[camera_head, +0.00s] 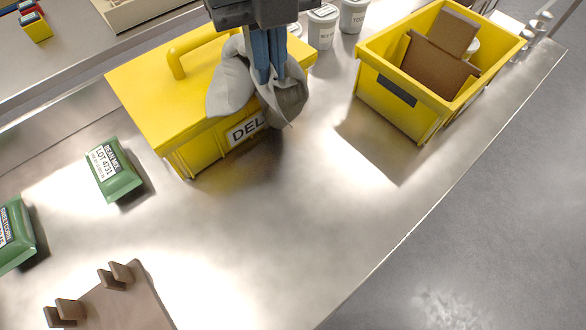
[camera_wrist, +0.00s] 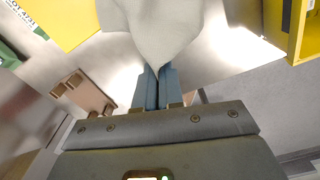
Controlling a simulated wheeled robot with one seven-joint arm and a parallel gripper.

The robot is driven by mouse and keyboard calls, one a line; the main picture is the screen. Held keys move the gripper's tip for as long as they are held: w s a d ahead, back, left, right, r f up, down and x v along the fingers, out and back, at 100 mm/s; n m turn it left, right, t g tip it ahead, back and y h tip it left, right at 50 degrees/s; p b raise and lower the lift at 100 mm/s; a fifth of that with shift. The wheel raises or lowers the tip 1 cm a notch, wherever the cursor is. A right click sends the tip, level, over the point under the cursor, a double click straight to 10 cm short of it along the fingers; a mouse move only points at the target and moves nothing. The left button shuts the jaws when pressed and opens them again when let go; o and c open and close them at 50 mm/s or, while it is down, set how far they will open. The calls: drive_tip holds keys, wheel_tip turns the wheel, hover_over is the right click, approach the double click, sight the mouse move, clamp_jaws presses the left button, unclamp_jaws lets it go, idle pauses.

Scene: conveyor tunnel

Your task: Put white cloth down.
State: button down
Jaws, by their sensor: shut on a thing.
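A crumpled white cloth (camera_head: 231,80) hangs from my gripper (camera_head: 268,76), whose blue fingers are shut on it. The cloth hangs in front of a closed yellow box (camera_head: 140,85) with a handle and a "DEL" label, and covers part of that label. I cannot tell whether the cloth touches the box. In the wrist view the cloth (camera_wrist: 155,25) spreads out beyond the blue fingertips (camera_wrist: 155,75).
An open yellow bin (camera_head: 400,110) with brown pieces stands at the right. Labelled white tubs (camera_head: 322,27) stand behind. Green packets (camera_head: 114,170) lie at the left, and a brown rack (camera_head: 115,300) at the front. The metal table's middle is clear; its edge drops off at the right.

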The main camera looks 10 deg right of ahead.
drive_tip(key=s+d+f, duration=0.2)
drive_tip(key=s+f, duration=0.4)
drive_tip(key=s+d+f, duration=0.1)
drive_tip(key=s+f, duration=0.5)
drive_tip(key=s, duration=0.1)
drive_tip(key=s+d+f, duration=0.2)
drive_tip(key=s+f, duration=0.4)
drive_tip(key=shift+s+d, duration=0.35)
drive_tip(key=c, duration=0.9)
unclamp_jaws()
drive_tip(key=shift+r, duration=0.1)
